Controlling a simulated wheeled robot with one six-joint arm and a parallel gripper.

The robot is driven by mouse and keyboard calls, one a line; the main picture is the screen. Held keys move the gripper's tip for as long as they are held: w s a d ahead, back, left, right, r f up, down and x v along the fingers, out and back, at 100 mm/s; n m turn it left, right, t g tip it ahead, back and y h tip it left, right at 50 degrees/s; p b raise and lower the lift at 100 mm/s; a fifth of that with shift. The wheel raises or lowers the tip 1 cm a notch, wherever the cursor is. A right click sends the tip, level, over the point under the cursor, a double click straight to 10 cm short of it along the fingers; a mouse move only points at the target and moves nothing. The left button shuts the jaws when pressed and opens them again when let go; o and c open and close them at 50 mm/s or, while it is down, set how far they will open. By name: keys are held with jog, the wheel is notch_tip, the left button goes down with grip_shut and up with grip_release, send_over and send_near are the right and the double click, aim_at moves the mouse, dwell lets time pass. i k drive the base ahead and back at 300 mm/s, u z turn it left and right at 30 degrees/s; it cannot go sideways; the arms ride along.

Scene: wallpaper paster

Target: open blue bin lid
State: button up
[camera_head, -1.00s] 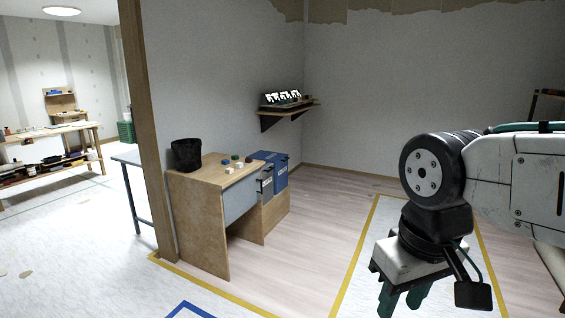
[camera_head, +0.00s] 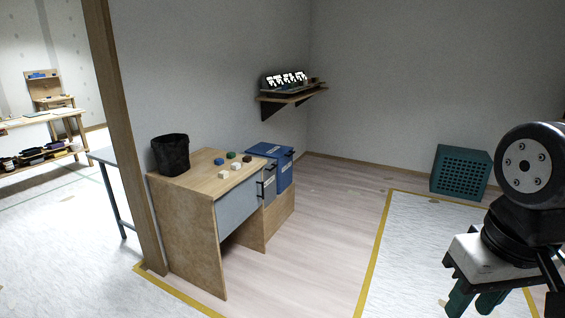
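A blue bin (camera_head: 284,172) stands behind the wooden desk on a low wooden box, near the back wall. Its blue lid (camera_head: 270,149) lies flat on top and looks shut. A grey bin (camera_head: 268,190) with a dark handle stands in front of it, partly hidden by the desk. My gripper (camera_head: 474,303) is at the lower right, pointing down, far from the bin. Its green fingers show a gap between them and hold nothing that I can see; the tips are near the bottom edge of the picture.
A wooden desk (camera_head: 190,228) carries a black basket (camera_head: 170,155) and several small coloured blocks. A wooden post (camera_head: 125,140) stands to its left. A wall shelf (camera_head: 292,97) hangs above the bins. A teal crate (camera_head: 461,172) sits at the right. The floor between is clear.

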aim_at(277, 151)
jog(key=z, duration=0.25)
jog(key=i, duration=2.1)
jog(key=u, duration=0.4)
jog(key=i, duration=1.95)
jog(key=u, duration=0.55)
